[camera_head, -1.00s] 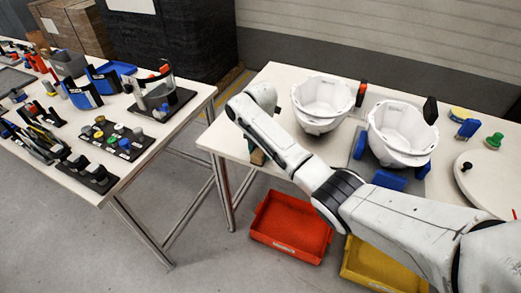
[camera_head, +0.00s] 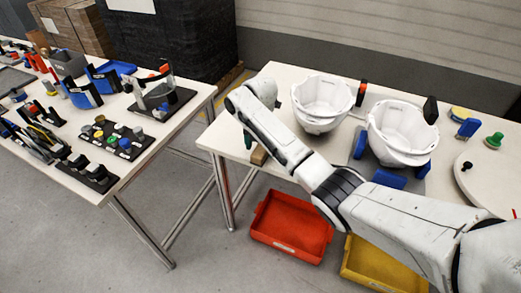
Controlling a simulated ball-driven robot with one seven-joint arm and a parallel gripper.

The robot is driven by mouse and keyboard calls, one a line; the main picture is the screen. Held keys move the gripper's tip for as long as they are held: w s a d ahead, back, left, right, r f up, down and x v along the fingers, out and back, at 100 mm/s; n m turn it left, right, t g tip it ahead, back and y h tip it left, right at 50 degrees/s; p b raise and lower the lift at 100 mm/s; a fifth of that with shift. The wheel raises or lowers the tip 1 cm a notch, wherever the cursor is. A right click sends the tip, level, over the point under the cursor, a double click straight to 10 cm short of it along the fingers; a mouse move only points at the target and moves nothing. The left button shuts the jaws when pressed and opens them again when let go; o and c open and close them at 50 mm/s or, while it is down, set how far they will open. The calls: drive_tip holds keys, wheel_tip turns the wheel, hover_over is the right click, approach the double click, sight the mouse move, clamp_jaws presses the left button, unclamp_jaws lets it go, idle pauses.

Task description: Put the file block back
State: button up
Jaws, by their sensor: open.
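A small tan-brown block (camera_head: 259,156), which looks like the file block, lies at the front left edge of the right-hand table. My arm reaches across that table from the lower right. My gripper (camera_head: 248,139) points down behind the forearm, just up and left of the block. Most of the gripper is hidden by my arm and only a dark green part shows. It is open, and the block looks apart from it, though the gap is hard to judge.
Two white helmet shells (camera_head: 322,101) (camera_head: 402,130) stand on the right table (camera_head: 285,75). The left table holds a rack of small blocks (camera_head: 118,139), a dark block rack (camera_head: 88,172) and several tools. A red bin (camera_head: 291,228) and a yellow bin (camera_head: 375,265) sit below. A floor gap separates the tables.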

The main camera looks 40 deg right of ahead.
sight(260, 150)
wheel_tip(260, 150, up, 10)
drive_tip(key=p, duration=0.1)
drive_tip(key=shift+p, duration=0.3)
drive_tip(key=s+a+f+m+t+y, duration=0.1)
drive_tip(key=s+a+f+m, duration=0.45)
drive_tip(key=a, duration=0.35)
drive_tip(key=s+a+f+m+y, duration=0.1)
drive_tip(key=s+a+f+m, duration=0.3)
drive_tip(key=s+a+f, duration=0.3)
drive_tip(key=s+f+m+h, duration=0.2)
drive_tip(key=s+m, duration=1.1)
drive_tip(key=s, duration=0.9)
drive_tip(key=shift+a, duration=0.15)
